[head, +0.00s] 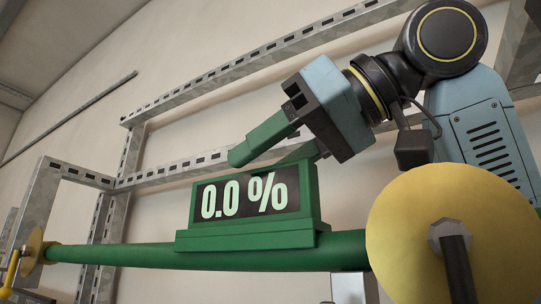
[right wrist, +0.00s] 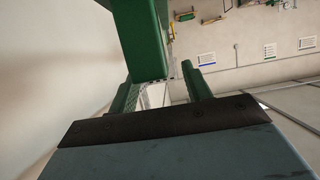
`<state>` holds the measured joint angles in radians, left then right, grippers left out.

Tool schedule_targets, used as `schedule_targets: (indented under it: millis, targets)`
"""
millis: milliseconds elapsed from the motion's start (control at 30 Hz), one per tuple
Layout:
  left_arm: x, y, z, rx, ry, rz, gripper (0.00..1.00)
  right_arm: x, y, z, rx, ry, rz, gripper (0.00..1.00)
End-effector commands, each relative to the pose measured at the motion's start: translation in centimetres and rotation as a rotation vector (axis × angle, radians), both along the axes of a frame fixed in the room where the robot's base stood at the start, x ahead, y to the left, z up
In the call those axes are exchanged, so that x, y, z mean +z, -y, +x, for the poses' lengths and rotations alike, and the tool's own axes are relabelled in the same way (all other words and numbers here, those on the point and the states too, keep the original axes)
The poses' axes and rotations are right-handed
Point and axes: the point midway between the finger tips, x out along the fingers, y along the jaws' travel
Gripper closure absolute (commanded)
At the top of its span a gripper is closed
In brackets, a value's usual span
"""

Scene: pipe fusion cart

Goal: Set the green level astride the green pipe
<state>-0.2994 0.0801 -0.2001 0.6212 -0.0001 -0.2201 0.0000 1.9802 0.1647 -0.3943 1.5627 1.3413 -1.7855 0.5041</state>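The green level (head: 312,205) stands upright on the green pipe (head: 120,254), its base along the pipe's top. Its dark display reads "0.0 %". Whether its far side straddles the pipe is hidden. My right gripper (head: 262,150) is just above the level, its green fingers spread apart. One finger shows clear of the level's top; the other is partly hidden behind it. In the right wrist view, a green block (right wrist: 145,40), seemingly the level, overlaps the left finger, and the gap between the fingers (right wrist: 160,85) looks empty. My left gripper is out of view.
A large yellow disc (head: 410,225) with a dark rod stands at the right, in front of the pipe's end. A smaller yellow flange (head: 34,246) is at the pipe's left end. A perforated metal frame (head: 150,172) stands behind, against the wall.

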Motion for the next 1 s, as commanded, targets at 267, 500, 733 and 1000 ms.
schedule_targets:
  millis: [267,500,733,1000]
  targets:
    - [0.1,0.0,0.0,0.0,0.0,0.0,0.64,0.1,0.0,0.0,0.0,-0.001,-0.002,0.51]
    - [2.1,0.0,0.0,0.0,-0.001,0.0,0.64,2.2,0.0,0.0,0.0,-0.001,-0.001,0.51]
    - [2.9,0.0,-0.1,0.0,-0.001,0.0,0.64,6.1,0.0,-0.1,0.0,-0.001,0.001,0.51]
    - [2.8,0.0,-0.1,0.0,-0.002,0.0,0.64,9.1,0.0,0.0,0.0,-0.001,0.001,0.51]
